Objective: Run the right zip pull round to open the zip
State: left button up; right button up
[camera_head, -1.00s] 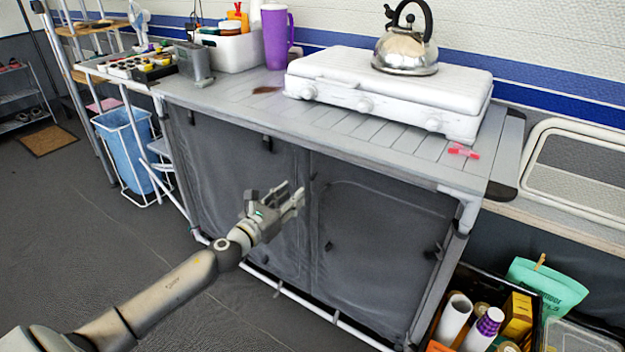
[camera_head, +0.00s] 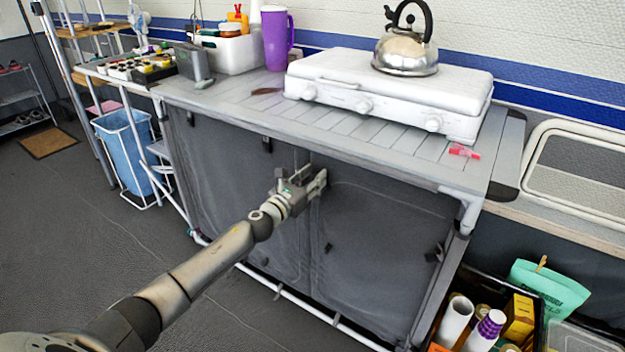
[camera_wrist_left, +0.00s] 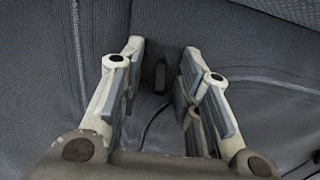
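The grey fabric cupboard front under the counter has a right panel (camera_head: 385,235), which hangs closed. In the left wrist view a small dark zip pull (camera_wrist_left: 160,75) hangs on the cloth, just beyond and between my fingertips. A thin dark curved zip line (camera_wrist_left: 150,122) runs down from near it. My left gripper (camera_head: 318,180) is at the upper left edge of the right panel; it hides the cloth behind it. In the left wrist view the left gripper (camera_wrist_left: 160,68) is open, with nothing visibly held between its fingers. My right gripper is not in view.
The counter edge (camera_head: 350,165) overhangs above my left gripper. It bears a white stove (camera_head: 390,95) with a kettle (camera_head: 407,48). Dark tabs (camera_head: 328,247) sit on the front. A filled crate (camera_head: 490,285) stands at lower right.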

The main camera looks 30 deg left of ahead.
pick_arm(q)
grip_shut()
dwell(0.3)
